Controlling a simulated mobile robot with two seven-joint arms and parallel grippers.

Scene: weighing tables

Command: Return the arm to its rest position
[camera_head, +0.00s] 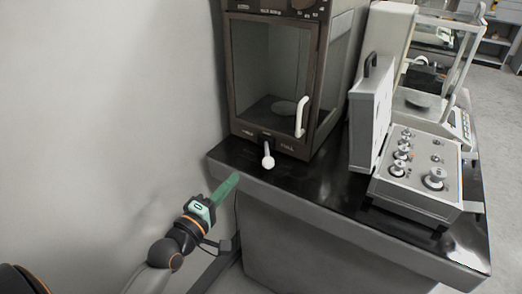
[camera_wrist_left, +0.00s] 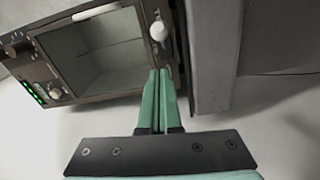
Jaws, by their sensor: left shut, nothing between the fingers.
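My left arm comes in from the lower left in the head view. Its gripper (camera_head: 231,181) has green fingers, pressed together and empty, in front of the left corner of the dark table. In the left wrist view the shut fingers (camera_wrist_left: 158,75) point toward the brown cabinet balance (camera_wrist_left: 82,50), whose white knob (camera_wrist_left: 158,30) appears just beyond the tips. In the head view the balance (camera_head: 262,135) stands on the table with its glass front closed. My right gripper is not in view.
The black-topped table (camera_head: 300,183) also holds a grey weight box (camera_head: 415,172) with several metal weights, its lid raised. A second, pale balance (camera_head: 470,125) stands behind. A plain wall (camera_head: 100,100) is close on the left. The balance's white knob (camera_head: 268,161) sticks out over the table.

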